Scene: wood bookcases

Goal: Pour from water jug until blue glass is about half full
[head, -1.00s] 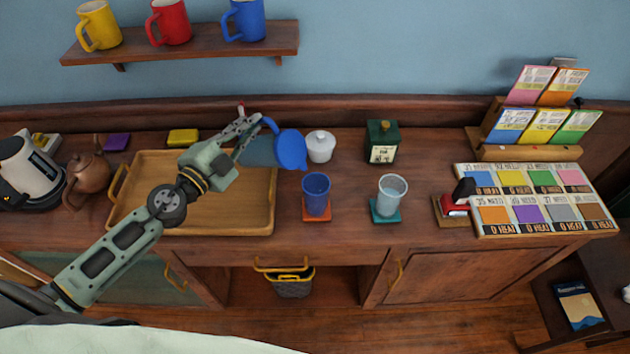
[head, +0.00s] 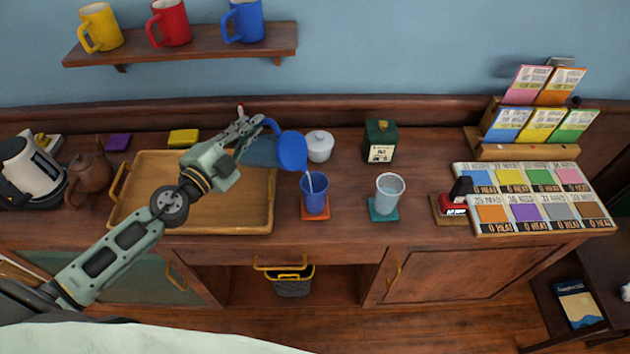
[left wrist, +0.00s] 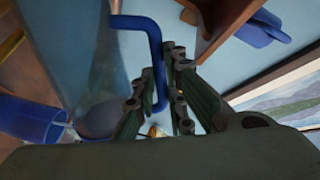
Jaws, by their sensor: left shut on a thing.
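The water jug (head: 291,151), with a blue lid and blue handle, is tilted over the blue glass (head: 315,196). A thin pale stream runs from the jug down into the glass. The glass stands upright on an orange coaster (head: 315,214); its water level cannot be made out. My left gripper (head: 250,128) is shut on the jug's handle, up and left of the glass. In the left wrist view the blue handle (left wrist: 153,50) passes between the fingers, and the blue glass (left wrist: 30,118) shows at the left edge. My right gripper is not in view.
A clear glass (head: 389,192) on a teal coaster stands to the right. A white lidded bowl (head: 319,146) and green canister (head: 381,142) stand behind. A wooden tray (head: 225,213) lies under my left arm. A mug shelf (head: 185,45) hangs above.

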